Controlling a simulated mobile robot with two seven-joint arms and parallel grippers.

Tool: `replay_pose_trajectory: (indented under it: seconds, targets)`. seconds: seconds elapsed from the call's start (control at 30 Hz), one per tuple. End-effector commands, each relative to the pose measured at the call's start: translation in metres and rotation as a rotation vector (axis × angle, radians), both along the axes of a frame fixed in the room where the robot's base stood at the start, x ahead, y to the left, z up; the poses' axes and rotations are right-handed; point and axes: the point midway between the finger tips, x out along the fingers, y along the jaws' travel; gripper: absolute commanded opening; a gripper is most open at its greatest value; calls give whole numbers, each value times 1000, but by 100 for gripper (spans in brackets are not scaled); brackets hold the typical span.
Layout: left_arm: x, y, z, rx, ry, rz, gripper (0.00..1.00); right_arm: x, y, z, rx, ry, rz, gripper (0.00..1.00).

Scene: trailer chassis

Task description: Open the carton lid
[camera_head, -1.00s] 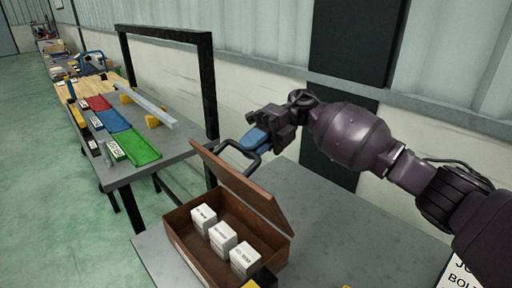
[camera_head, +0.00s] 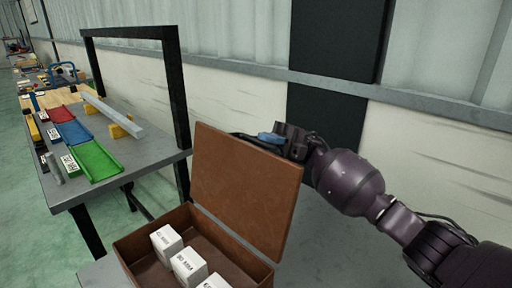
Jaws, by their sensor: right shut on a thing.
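The brown carton (camera_head: 160,236) stands open on the grey table at the lower middle. Its lid (camera_head: 245,190) stands nearly upright at the back of the box. Small white boxes (camera_head: 166,243) with printed labels sit in a row inside. My right gripper (camera_head: 272,138) is at the top edge of the lid, partly behind it, with a blue part and a dark loop showing. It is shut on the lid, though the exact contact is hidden. My left gripper is not in view.
A second table (camera_head: 65,199) at the left carries red, blue and green trays (camera_head: 96,160) and a long grey bar (camera_head: 112,113). A wall stands close behind my right arm.

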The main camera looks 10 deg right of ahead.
Motion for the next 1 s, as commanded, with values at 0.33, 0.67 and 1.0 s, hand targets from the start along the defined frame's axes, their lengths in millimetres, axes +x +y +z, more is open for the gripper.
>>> replay_pose_trajectory:
  seconds: [0.33,0.67,1.0]
  targets:
    - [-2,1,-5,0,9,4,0,7,-8,-8,56,45,-2,0]
    - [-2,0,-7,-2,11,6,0,7,-8,-7,57,45,-3,0]
    - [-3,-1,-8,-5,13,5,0,6,-8,-8,56,45,-2,40]
